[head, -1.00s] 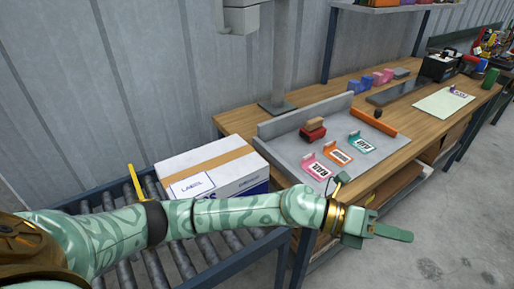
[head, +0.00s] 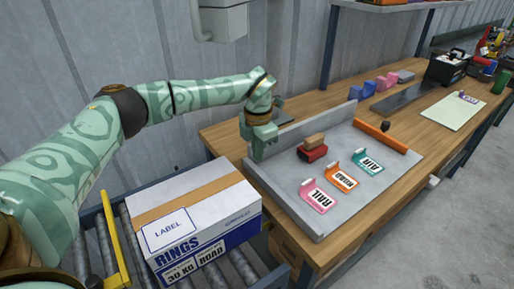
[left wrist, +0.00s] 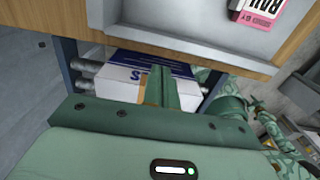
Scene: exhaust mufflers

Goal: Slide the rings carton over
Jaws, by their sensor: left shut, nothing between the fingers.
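The rings carton (head: 196,215) is a white box with a tan tape strip, a label and blue RINGS, 30 KG and ROAD print. It sits on the roller conveyor (head: 105,245) at the left, beside the wooden bench. My left gripper (head: 262,152) is shut and empty, pointing down by the left end of the grey tray, above and beyond the carton's far right corner and apart from it. In the left wrist view the shut fingers (left wrist: 160,88) stand in front of the carton (left wrist: 130,78), hiding part of it. My right gripper is out of view.
A grey tray (head: 290,195) on the bench (head: 345,238) holds pink RAIL, orange ROAD and teal AIR tags and a red stamp-like block (head: 313,151). A yellow bar (head: 113,240) stands at the conveyor's left side. A wall box hangs above.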

